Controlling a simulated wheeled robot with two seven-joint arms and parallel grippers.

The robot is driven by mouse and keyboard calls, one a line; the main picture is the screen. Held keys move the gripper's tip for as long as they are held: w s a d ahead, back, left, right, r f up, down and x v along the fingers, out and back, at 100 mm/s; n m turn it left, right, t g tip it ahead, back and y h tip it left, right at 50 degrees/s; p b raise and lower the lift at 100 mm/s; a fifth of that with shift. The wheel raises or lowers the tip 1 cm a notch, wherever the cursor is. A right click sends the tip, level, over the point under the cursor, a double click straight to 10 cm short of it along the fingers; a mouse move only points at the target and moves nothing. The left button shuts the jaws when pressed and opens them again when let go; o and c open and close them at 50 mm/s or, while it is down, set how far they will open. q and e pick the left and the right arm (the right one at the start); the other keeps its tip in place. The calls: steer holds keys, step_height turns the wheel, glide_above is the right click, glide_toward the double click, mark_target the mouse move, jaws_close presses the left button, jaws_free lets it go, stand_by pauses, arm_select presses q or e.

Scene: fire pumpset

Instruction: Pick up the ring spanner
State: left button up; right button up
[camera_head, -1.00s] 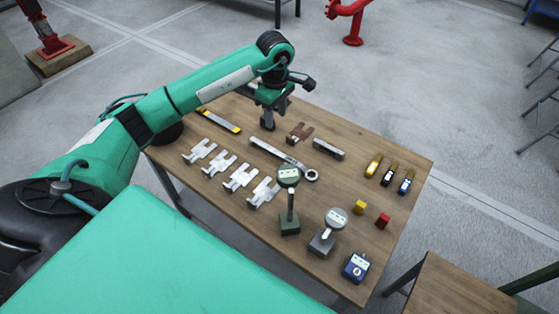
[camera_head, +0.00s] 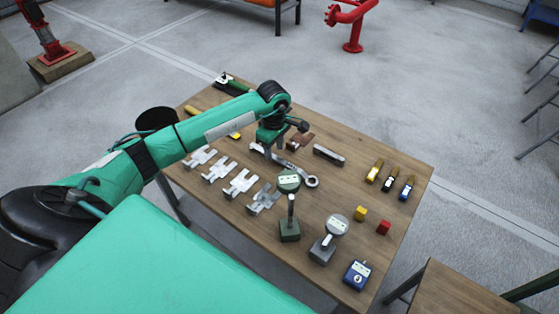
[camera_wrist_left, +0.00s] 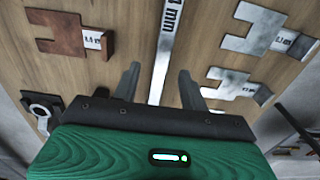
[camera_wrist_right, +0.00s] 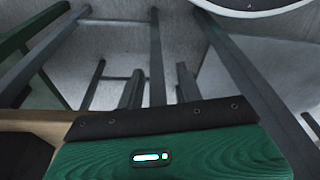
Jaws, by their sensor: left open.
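The ring spanner (camera_head: 297,170) is a long silver tool lying on the wooden table, its ring end toward the right. My left gripper (camera_head: 275,150) is open and pointed down over the shaft's left part. In the left wrist view the spanner's marked shaft (camera_wrist_left: 170,35) runs up between the two parted fingertips (camera_wrist_left: 160,75).
White metal shims (camera_head: 240,182) lie in a row in front of the spanner. A brown shim (camera_wrist_left: 70,35) and a grey block (camera_head: 328,155) lie behind it. Two dial gauges (camera_head: 289,183) (camera_head: 337,225) stand close in front. Coloured items occupy the right side.

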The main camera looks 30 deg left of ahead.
mark_target(274, 156)
arm_select(q)
steer(key=shift+f, duration=1.55)
steer(key=shift+c, duration=0.4)
jaws_close()
steer(key=shift+r, duration=0.1)
